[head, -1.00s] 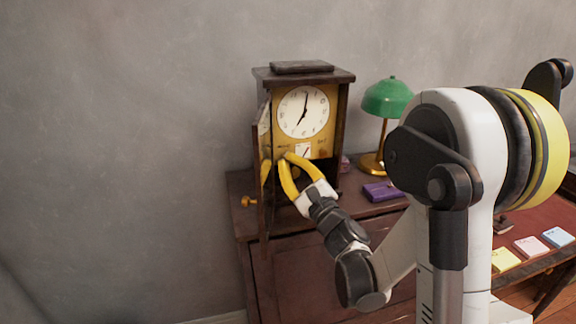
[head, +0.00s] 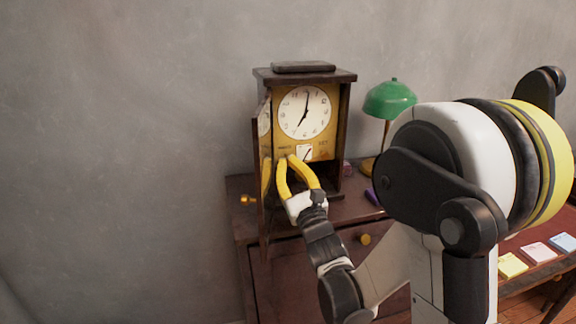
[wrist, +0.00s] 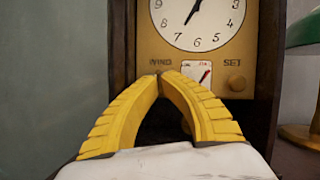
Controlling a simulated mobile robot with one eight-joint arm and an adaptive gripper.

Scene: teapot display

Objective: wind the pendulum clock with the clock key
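The pendulum clock (head: 338,120) stands upright on a dark wooden cabinet, its front door (head: 262,175) swung open to the left. My gripper (head: 287,158) is in front of the lower face. In the wrist view, its yellow fingertips (wrist: 165,74) nearly meet just under the WIND label and cover that spot. I cannot make out the clock key; anything between the tips is hidden or too small to tell.
A green lamp (head: 390,99) stands right of the clock. A purple item (head: 372,196) lies on the cabinet (head: 236,190), partly behind my arm. Coloured cards (head: 512,265) lie on a table at right. The open door is close to my gripper's left.

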